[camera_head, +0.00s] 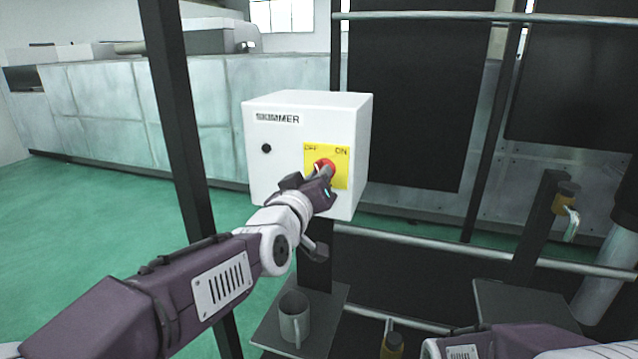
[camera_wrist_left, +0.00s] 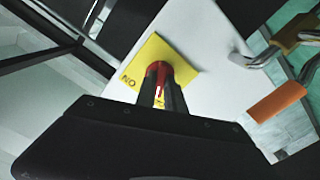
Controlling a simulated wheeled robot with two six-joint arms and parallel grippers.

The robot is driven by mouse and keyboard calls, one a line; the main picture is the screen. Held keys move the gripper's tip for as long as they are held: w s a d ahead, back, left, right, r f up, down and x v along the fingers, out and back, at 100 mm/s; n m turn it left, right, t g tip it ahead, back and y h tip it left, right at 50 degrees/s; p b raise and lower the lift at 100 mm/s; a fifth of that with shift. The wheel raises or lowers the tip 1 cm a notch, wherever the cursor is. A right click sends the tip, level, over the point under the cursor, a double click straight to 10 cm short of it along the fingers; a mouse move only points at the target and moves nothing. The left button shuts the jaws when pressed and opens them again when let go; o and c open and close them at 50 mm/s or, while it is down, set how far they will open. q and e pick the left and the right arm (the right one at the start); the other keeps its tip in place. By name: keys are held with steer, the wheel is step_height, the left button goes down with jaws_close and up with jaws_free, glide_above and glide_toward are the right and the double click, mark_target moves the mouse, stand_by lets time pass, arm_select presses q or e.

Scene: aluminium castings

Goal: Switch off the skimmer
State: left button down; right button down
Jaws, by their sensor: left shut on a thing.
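The skimmer box (camera_head: 285,185) is a white cabinet labelled SKIMMER, mounted on a dark post. A yellow plate (camera_head: 340,178) on its front reads OFF at the left and ON at the right. A red rotary switch (camera_head: 325,164) sits on this plate and also shows in the left wrist view (camera_wrist_left: 158,70). My left gripper (camera_head: 324,174) is shut on the red switch, its two dark fingers (camera_wrist_left: 160,92) on either side of it. The fingers partly hide the switch, so I cannot tell which way it points. My right gripper is out of view; part of my right arm shows at the lower right.
A grey mug (camera_head: 294,318) stands on a low dark shelf (camera_head: 262,338) below the box. A dark upright post (camera_head: 178,110) stands left of the box. Metal rails (camera_head: 480,250) run to the right. Green floor lies open at the left.

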arm_select(q)
steer(key=shift+n, duration=0.3)
stand_by(0.4)
steer(key=c, duration=1.4)
jaws_free()
steer(key=shift+c, duration=0.2)
steer(key=p+v, duration=0.3)
steer(key=v, duration=0.6)
steer(key=shift+p, duration=0.4)
